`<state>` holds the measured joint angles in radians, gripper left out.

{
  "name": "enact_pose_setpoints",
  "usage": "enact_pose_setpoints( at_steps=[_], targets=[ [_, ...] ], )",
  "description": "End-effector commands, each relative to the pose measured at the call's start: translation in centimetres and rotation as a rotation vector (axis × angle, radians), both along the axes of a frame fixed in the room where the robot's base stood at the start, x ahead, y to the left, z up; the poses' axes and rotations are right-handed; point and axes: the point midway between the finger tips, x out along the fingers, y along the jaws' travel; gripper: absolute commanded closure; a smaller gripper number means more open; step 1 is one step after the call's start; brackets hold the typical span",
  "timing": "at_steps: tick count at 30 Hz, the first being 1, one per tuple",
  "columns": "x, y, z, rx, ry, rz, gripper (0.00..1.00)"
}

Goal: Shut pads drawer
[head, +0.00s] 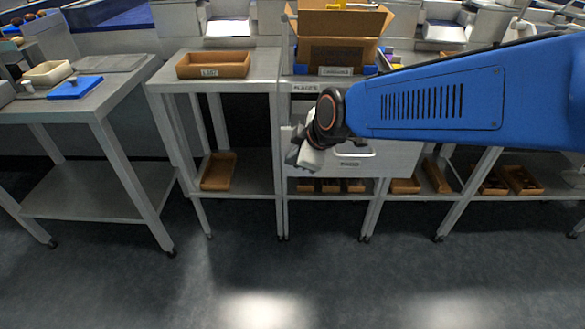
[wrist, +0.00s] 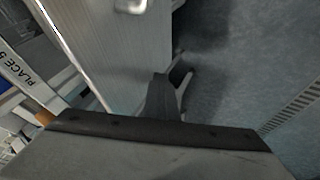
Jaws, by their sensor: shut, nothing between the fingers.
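A pale grey drawer front (head: 385,160) with a bar handle (head: 355,154) and a small label below it sits under the bench marked PLACE 5. The label is too small to read surely, and I cannot tell how far out the drawer stands. My gripper (head: 303,158) is shut and empty at the left part of this front; contact is unclear. In the wrist view, my gripper (wrist: 168,95) shows dark against the floor beside a pale panel (wrist: 105,50), with part of a handle (wrist: 130,5) at the top. My arm hides the area above the drawer.
An open cardboard box (head: 338,52) stands on the bench above. A wooden tray (head: 213,65) is on the bench to the left, another tray (head: 218,171) on its lower shelf. Small trays lie below the drawer. The floor (head: 290,265) in front is clear.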

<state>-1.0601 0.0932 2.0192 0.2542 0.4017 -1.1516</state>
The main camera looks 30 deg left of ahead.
Motion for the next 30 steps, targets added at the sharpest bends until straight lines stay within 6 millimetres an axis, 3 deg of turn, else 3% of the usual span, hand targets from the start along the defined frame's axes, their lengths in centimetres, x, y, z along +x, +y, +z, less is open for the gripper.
enact_pose_setpoints(
  at_steps=[6, 15, 22, 30],
  targets=[
    [5.3, 3.2, -0.1, 0.000, 0.001, -0.003, 1.00],
    [11.5, 7.0, -0.1, -0.001, 0.000, -0.001, 1.00],
    [14.5, 8.8, 0.0, 0.000, 0.001, -0.001, 1.00],
    [15.9, 9.7, 0.0, 0.000, -0.001, 0.000, 1.00]
  ],
)
